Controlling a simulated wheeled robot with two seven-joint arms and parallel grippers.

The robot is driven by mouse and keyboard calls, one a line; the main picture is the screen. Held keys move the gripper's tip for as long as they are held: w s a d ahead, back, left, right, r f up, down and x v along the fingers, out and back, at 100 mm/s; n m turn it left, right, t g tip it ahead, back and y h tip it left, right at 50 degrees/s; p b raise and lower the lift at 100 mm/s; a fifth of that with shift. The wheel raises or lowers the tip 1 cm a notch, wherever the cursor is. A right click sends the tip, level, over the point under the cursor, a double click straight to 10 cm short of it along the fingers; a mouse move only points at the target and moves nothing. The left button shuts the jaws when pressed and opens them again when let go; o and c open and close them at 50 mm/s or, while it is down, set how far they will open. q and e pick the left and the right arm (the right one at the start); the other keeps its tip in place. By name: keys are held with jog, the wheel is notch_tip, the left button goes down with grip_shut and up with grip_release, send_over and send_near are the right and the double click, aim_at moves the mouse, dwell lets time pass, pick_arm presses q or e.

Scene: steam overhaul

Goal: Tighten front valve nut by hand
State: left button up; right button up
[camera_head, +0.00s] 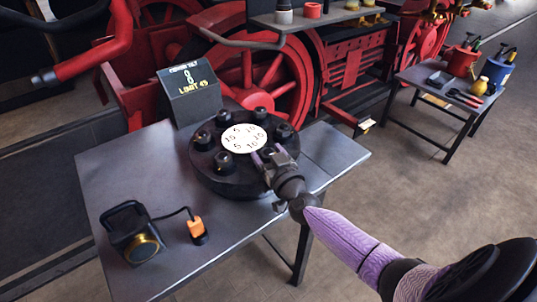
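A round black valve cover (205,176) sits on the dark metal table. It carries a white numbered dial (244,138) in its middle and several black nuts around the rim, such as one at the front left (224,162) and one at the right (283,130). My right gripper (267,155) comes in from the lower right on a purple arm, its two fingers at the cover's front right edge. A nut between the fingers is largely hidden, and I cannot tell whether they touch it.
A dark box with a lit display (192,93) stands behind the cover. A black lamp (133,235) and an orange-black device (196,230) stand at the table's front left. Red locomotive wheels (262,80) are behind. A side table (430,80) holds cans and tools.

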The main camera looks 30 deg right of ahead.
grip_shut()
jog(key=m+h+p, duration=0.1)
jog(key=h+p, duration=0.1)
jog(key=m+h+p, duration=0.1)
jog(key=p, duration=0.1)
jog(key=shift+a+r+m+g+h, duration=0.15)
jog(key=shift+r+m+g+h, duration=0.15)
jog(key=shift+g, duration=0.1)
jog(key=shift+f+m+g+h+p, duration=0.1)
jog(key=shift+m+g+h+p, duration=0.25)
jog(key=shift+h, duration=0.35)
jog(key=shift+f+m+g+h, duration=0.15)
jog(key=shift+m+g+h, duration=0.5)
jog(key=shift+m+h, duration=0.35)
jog(key=shift+f+m+g+h, duration=0.15)
jog(key=shift+m+g+h, duration=0.55)
jog(key=shift+h, duration=0.4)
jog(key=shift+m+g+h+b, duration=0.75)
jog(key=shift+m+g+h, duration=0.3)
jog(key=shift+g+h, duration=0.2)
jog(key=shift+m+g+h, duration=0.35)
jog(key=shift+m+g, duration=0.05)
jog(key=shift+g, duration=0.15)
